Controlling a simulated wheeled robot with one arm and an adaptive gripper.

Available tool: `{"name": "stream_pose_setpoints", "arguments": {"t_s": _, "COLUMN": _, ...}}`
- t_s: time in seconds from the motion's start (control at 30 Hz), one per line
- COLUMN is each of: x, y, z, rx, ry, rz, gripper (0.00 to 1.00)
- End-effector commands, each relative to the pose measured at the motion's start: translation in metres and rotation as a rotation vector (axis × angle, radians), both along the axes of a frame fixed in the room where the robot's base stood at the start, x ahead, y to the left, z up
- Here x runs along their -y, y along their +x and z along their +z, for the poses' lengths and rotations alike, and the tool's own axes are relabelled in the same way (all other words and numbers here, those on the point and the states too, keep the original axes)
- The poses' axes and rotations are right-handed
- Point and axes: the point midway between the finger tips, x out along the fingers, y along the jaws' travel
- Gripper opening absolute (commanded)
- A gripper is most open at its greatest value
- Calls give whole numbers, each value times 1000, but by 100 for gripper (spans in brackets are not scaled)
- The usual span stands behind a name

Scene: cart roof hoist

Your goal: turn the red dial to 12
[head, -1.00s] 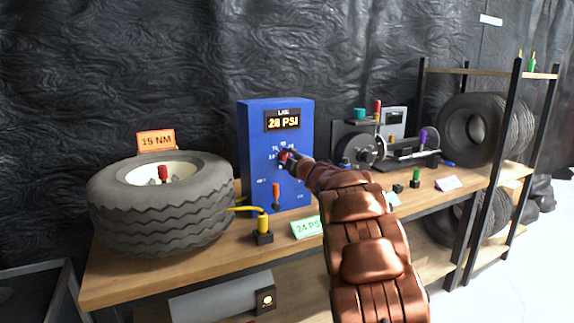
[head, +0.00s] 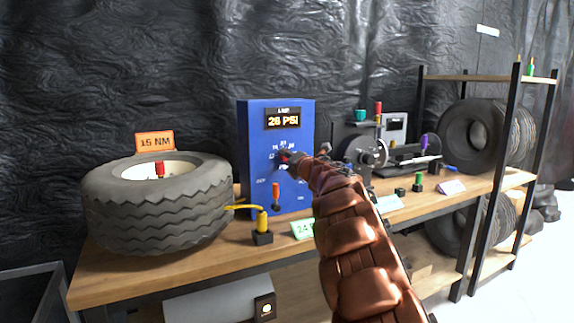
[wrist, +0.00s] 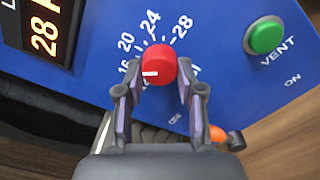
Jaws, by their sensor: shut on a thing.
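The red dial (wrist: 159,62) sits on the front of the blue panel box (head: 246,135). In the wrist view its white mark points left, toward the partly hidden number at about 16; 20, 24 and 28 show around it. My gripper (wrist: 158,76) is shut on the dial, one finger on each side. In the head view my gripper (head: 287,158) reaches the panel and hides most of the dial. The display (head: 282,119) shows a PSI reading, and in the wrist view its digits (wrist: 43,36) read 28.
A green VENT button (wrist: 265,36) and an orange-tipped lever (head: 276,190) are on the panel. A yellow connector (head: 262,221) with a hose stands on the bench. A large tyre (head: 155,215) lies left of the box; tools and a tyre rack are to the right.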

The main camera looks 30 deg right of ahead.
Motion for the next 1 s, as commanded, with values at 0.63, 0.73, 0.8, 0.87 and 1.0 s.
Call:
{"name": "stream_pose_setpoints", "arguments": {"t_s": 0.63, "x": 0, "y": 0, "z": -6, "rx": -55, "ry": -610, "rz": 5, "gripper": 3}}
{"name": "stream_pose_setpoints", "arguments": {"t_s": 0.73, "x": 0, "y": 1, "z": -5, "rx": -59, "ry": -694, "rz": 5, "gripper": 3}}
{"name": "stream_pose_setpoints", "arguments": {"t_s": 0.8, "x": 0, "y": 0, "z": -5, "rx": -65, "ry": -749, "rz": 5, "gripper": 3}}
{"name": "stream_pose_setpoints", "arguments": {"t_s": 0.87, "x": 1, "y": 0, "z": -5, "rx": -69, "ry": -792, "rz": 3, "gripper": 3}}
{"name": "stream_pose_setpoints", "arguments": {"t_s": 1.0, "x": 2, "y": 0, "z": -4, "rx": -76, "ry": -875, "rz": 3, "gripper": 3}}
